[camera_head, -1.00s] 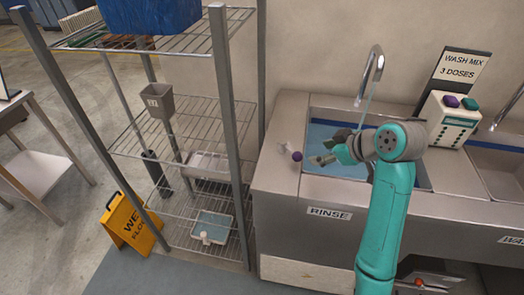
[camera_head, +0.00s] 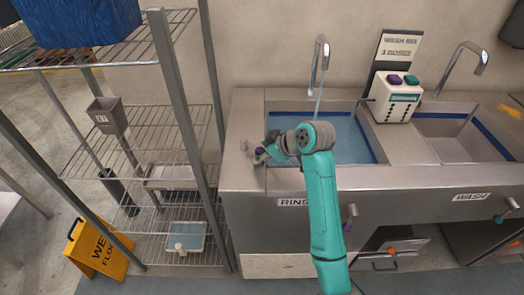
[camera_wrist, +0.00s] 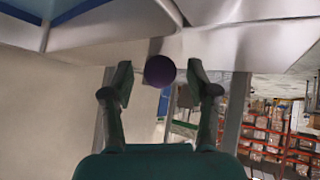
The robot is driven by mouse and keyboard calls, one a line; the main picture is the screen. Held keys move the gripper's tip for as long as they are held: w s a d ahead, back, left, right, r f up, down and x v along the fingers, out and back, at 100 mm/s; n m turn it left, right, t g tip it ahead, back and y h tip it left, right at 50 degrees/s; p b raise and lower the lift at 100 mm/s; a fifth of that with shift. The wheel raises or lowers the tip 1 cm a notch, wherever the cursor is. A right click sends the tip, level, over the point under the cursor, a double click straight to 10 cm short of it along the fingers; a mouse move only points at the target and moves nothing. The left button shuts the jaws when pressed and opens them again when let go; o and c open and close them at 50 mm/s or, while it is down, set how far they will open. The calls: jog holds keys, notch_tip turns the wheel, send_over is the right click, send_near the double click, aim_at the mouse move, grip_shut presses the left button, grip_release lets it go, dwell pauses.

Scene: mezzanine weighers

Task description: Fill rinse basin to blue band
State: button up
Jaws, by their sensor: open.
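The rinse basin (camera_head: 345,137) is the left sink, labelled RINSE, and holds pale blue water. A dark blue band (camera_head: 374,141) runs along its inner wall; I cannot tell exactly how the water stands against it. Water (camera_head: 318,97) runs into it from the rinse faucet (camera_head: 319,62). A purple round knob (camera_wrist: 160,71) is on the counter side at the basin's left. My gripper (camera_head: 262,153) is at that knob, and in the wrist view its open fingers (camera_wrist: 159,82) stand on either side of it. Contact cannot be told.
A dispenser (camera_head: 397,97) with purple and green buttons stands between the basins. The wash basin (camera_head: 450,135) is at right. A wire rack (camera_head: 150,135) stands close at left, with a yellow wet-floor sign (camera_head: 98,248) at its foot.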

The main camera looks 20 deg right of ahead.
jog(key=shift+w, duration=0.1)
grip_shut()
jog(key=shift+a+f, duration=0.1)
jog(key=shift+a, duration=0.1)
jog(key=shift+s+a+m+t+h, duration=0.2)
jog(key=shift+s+a+m+h, duration=0.05)
jog(key=shift+a+m+h, duration=0.3)
jog(key=shift+s+a+m+t+h, duration=0.2)
jog(key=shift+a+m+h, duration=0.1)
jog(key=shift+m+h, duration=0.25)
jog(key=a+m+h, duration=0.1)
jog(key=m, duration=0.1)
jog(key=shift+s+a+m+h, duration=0.1)
jog(key=shift+a+m+h, duration=0.25)
jog(key=shift+m+h, duration=0.05)
jog(key=shift+w+a+m+h, duration=0.1)
jog(key=shift+a+m+h, duration=0.7)
jog(key=shift+m, duration=0.35)
jog(key=shift+w+a+m+h, duration=0.1)
jog(key=shift+a+m+h, duration=0.45)
jog(key=shift+m+h, duration=0.5)
